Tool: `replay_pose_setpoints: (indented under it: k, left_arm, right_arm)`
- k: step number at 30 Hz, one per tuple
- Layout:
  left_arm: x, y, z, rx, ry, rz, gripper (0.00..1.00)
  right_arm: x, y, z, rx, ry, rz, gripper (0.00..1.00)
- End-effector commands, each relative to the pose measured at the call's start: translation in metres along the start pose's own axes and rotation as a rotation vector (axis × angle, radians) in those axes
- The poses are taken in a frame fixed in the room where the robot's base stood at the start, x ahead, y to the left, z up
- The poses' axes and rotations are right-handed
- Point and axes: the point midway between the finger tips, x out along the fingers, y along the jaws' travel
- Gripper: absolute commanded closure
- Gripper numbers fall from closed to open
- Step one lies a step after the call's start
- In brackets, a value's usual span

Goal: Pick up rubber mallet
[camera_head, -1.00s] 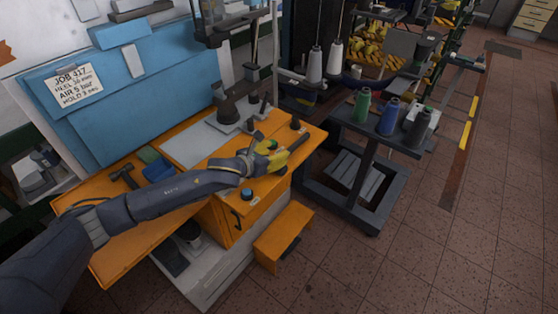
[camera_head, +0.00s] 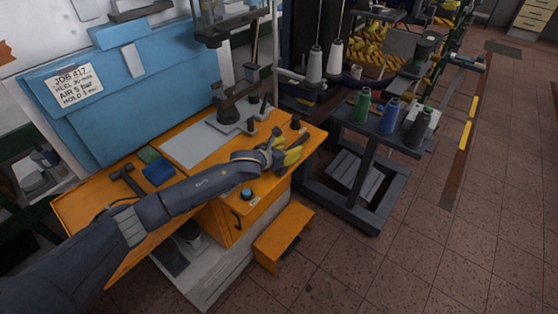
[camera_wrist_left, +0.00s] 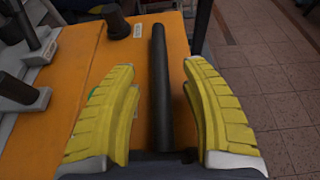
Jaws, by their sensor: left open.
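My left gripper (camera_head: 303,142) is open over the right part of the orange bench. In the left wrist view its two yellow fingers (camera_wrist_left: 157,67) stand on either side of a long dark rod (camera_wrist_left: 170,88), with gaps showing. The rod looks like a tool handle, perhaps the mallet's; its near end is hidden by the gripper, so no head shows. A dark hammer-shaped tool (camera_head: 127,178) lies at the left of the bench; I cannot tell which of the two is the rubber mallet. My right gripper is not in view.
A press with a dark post (camera_head: 228,108) stands behind the gripper. Dark knobs (camera_head: 295,123) and a blue button (camera_head: 247,194) rise from the orange bench (camera_head: 205,148). A dark stand with thread spools (camera_head: 388,116) is to the right. A blue item (camera_head: 158,173) lies left.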

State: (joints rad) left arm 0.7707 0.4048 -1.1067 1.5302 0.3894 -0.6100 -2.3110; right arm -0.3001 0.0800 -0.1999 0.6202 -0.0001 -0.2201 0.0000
Motion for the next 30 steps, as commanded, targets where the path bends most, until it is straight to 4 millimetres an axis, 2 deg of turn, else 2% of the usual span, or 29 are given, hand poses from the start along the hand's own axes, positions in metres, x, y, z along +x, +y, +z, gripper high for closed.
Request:
replay_pose_setpoints:
  k: [7,8,20,30]
  left_arm:
    - [0.0011,0.0001,0.0001,0.000,0.000,0.000,0.54]
    - [0.0011,0.0001,0.0001,0.000,0.000,0.000,0.51]
    - [0.0009,0.0001,0.0000,0.001,0.000,0.000,0.98]
    - [0.0009,0.0001,-0.0004,0.001,0.001,0.000,1.00]
  right_arm:
    - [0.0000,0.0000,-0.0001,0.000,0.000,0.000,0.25]
    - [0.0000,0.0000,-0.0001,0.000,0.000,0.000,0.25]
    - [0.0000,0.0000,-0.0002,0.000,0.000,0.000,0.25]
    - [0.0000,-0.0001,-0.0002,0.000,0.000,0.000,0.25]
